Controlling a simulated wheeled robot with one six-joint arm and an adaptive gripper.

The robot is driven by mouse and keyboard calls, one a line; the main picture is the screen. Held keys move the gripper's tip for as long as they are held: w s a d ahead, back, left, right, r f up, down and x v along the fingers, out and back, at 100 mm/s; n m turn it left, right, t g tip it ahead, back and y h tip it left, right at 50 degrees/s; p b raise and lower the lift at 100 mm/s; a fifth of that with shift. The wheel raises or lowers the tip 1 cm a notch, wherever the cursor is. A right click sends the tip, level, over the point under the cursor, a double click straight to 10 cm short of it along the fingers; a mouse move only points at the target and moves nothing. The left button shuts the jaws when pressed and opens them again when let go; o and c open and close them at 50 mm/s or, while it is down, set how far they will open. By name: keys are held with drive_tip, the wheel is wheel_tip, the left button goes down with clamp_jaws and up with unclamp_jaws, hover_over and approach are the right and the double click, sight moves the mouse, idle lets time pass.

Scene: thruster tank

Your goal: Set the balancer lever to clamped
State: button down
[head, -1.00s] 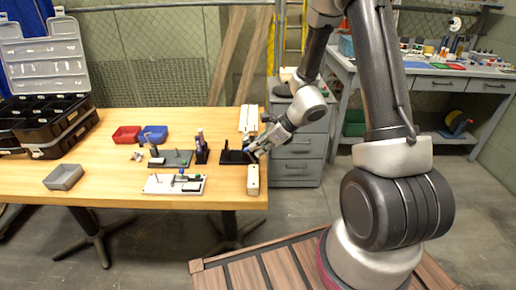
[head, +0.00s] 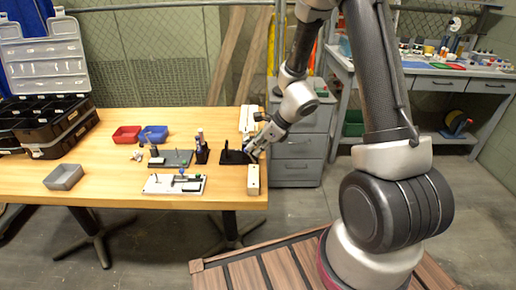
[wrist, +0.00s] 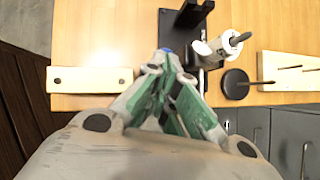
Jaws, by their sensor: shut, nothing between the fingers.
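The balancer appears to be the black-based fixture (head: 235,157) with a thin upright post at the right end of the wooden table. My gripper (head: 250,153) is at its right side, angled down and left. In the wrist view my gripper (wrist: 165,58) has its green-sided fingers shut together with nothing between them. A small blue piece (wrist: 165,49) shows just past the fingertips; I cannot tell whether they touch it or whether it is the lever. A black upright (wrist: 188,14) and a white cylinder with a dark rod (wrist: 215,46) stand beyond. The lever's position cannot be read.
A pale block (head: 253,180) lies at the table's right front edge, and another long pale piece (head: 249,118) lies behind. A black round disc (wrist: 236,84) is right of the fingers. Left of the balancer are a grey-based fixture (head: 172,158) and a white plate (head: 160,187).

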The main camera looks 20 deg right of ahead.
drive_tip(key=shift+a, duration=0.15)
drive_tip(key=shift+w+a+g+h, duration=0.2)
drive_tip(key=shift+a+g+h, duration=0.3)
drive_tip(key=shift+h, duration=0.4)
drive_tip(key=shift+w+a+f, duration=0.15)
drive_tip(key=shift+a+f, duration=0.05)
drive_tip(key=shift+a, duration=0.3)
drive_tip(key=shift+w+a+f, duration=0.2)
drive_tip(key=shift+a, duration=0.35)
drive_tip(key=shift+w+a+f, duration=0.15)
drive_tip(key=shift+a+f, duration=0.05)
drive_tip(key=shift+a, duration=0.4)
drive_tip(key=shift+s+d+f, duration=0.2)
drive_tip(key=shift+d, duration=0.6)
